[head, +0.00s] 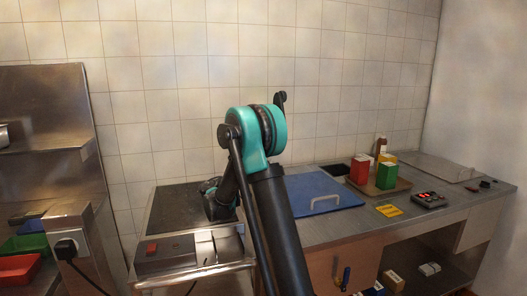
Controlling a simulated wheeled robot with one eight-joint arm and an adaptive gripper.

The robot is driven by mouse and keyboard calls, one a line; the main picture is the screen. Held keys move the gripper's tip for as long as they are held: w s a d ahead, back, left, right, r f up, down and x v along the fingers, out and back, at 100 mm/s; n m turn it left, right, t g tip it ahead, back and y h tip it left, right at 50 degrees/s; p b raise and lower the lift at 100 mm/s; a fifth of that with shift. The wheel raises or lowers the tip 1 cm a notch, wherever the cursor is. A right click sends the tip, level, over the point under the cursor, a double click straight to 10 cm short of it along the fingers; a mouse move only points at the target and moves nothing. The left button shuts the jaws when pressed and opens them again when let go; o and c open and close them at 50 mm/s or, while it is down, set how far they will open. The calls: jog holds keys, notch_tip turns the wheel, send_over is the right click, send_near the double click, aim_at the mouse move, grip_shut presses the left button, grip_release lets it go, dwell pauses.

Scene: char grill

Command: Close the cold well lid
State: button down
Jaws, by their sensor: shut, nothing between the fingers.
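A flat blue panel (308,187) with a pale bar handle (324,204) at its front right lies on the counter, right of my arm; it looks like the cold well lid, and my arm hides its left part. A small dark patch (335,169) shows behind its right end; I cannot tell if it is an opening. A grey metal panel with a handle (437,168) lies flat at the far right. My gripper (216,208), shut and empty, is low over the dark griddle area, left of the blue panel and apart from it; its fingertips are hard to make out.
A brown tray (398,185) with red and green boxes stands right of the blue panel. A yellow card (389,210) and a dark device (429,200) lie in front. A griddle unit (185,251) stands left, beside a steel shelf unit (55,120). The tiled wall closes the back.

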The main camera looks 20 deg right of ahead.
jog(key=s+f+m, duration=0.1)
jog(key=s+f, duration=0.2)
jog(key=f, duration=0.2)
jog(key=shift+f, duration=0.3)
jog(key=shift+s, duration=0.1)
